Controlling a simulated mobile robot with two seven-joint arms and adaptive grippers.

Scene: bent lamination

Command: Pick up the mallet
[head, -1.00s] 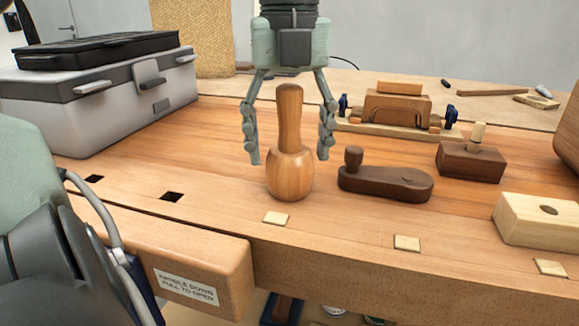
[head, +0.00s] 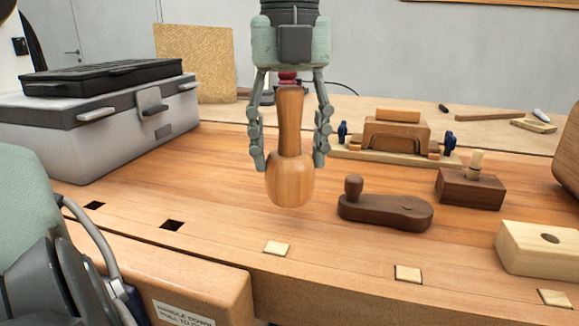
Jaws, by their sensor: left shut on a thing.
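The wooden mallet (head: 290,182) is upright, with its rounded head down and its handle pointing up. My left gripper (head: 289,160) comes down over it from above. One finger is on each side, and the gripper is shut on the mallet, with the fingertips at the upper part of the head. The mallet hangs a little above the workbench (head: 200,205), with a soft shadow below it. My right gripper is not in view.
A dark wooden piece with a knob (head: 385,208) lies close to the right of the mallet. Beyond it are a dark block with a peg (head: 470,190) and a pale block (head: 540,250). A grey case (head: 90,140) stands at left.

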